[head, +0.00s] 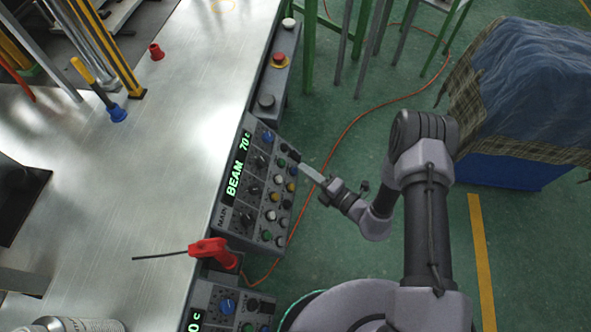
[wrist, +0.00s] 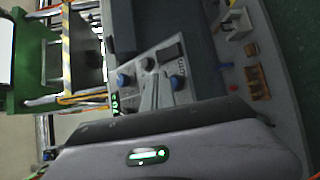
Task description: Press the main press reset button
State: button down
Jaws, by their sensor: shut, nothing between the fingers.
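I cannot read which button is the reset. My gripper (head: 303,168) is shut and empty, its thin fingers pointing left at the panel's upper right edge, close to the buttons. I cannot tell whether the tips touch.
A control box with a red button (head: 279,59) lies beyond the panel. A red-handled tool (head: 211,250) and another panel (head: 208,293) are nearer. A cloth-covered blue box (head: 530,95) stands right. An orange hose (head: 345,130) crosses the green floor.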

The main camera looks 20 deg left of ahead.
jog(key=shift+a+f, duration=0.2)
jog(key=shift+a, duration=0.05)
jog(key=shift+s+a+f+b, duration=0.15)
jog(key=shift+a+f+b, duration=0.15)
jog(key=shift+b, duration=0.1)
dwell(0.6)
jog(key=shift+d+r+p, duration=0.4)
jog(key=shift+d+r, duration=0.15)
jog(key=shift+d, duration=0.05)
jog(key=shift+w+d+r+p, duration=0.3)
jog(key=shift+d+r+p, duration=0.3)
jog(key=shift+d+r, duration=0.3)
jog(key=shift+w+d+r+p, duration=0.3)
jog(key=shift+d+r+p, duration=0.25)
jog(key=shift+d+r, duration=0.35)
jog(key=shift+f, duration=0.1)
